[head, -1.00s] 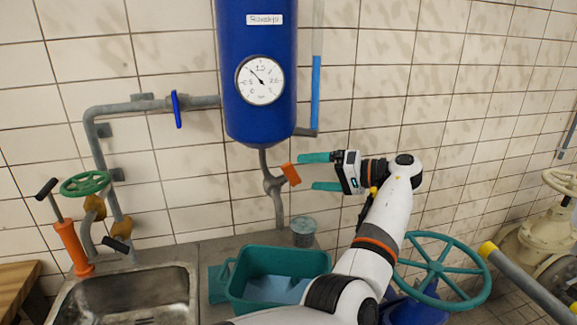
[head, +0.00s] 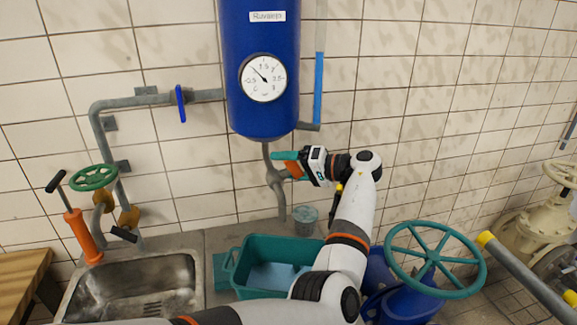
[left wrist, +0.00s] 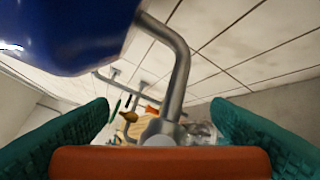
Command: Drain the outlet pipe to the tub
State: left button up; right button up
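The blue tank (head: 262,100) hangs on the tiled wall, with a grey outlet pipe (head: 281,203) running down from its underside. The orange valve handle (head: 294,168) on this pipe lies at my left gripper (head: 290,166). The teal fingers are open, above and below the handle, in the head view. In the left wrist view, the orange handle (left wrist: 160,163) spans the gap between the two fingers; contact cannot be told. The teal tub (head: 283,243) stands on the counter below, partly hidden by my left arm. My right gripper is out of view.
A metal sink (head: 135,285) and an orange hand pump (head: 83,237) are at left. A blue-handled valve (head: 181,103) is on the wall pipe. A large teal handwheel (head: 436,260) stands at right.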

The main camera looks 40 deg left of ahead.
pick_arm(q)
jog(key=c, duration=0.3)
jog(key=shift+r+m+p, duration=0.1)
jog(key=shift+m+p, duration=0.4)
jog(key=shift+p, duration=0.05)
jog(key=shift+c, duration=0.2)
jog(key=shift+m+t+h+p, duration=0.6)
jog(key=shift+m+h+p, duration=0.1)
jog(key=shift+m+p, duration=0.25)
jog(key=shift+f, duration=0.2)
jog(key=shift+w+f+m+h, duration=0.1)
jog(key=shift+f+m+h, duration=0.05)
jog(key=shift+m+h, duration=0.2)
jog(key=shift+d, duration=0.1)
jog(key=o, duration=1)
jog(key=shift+w, duration=0.1)
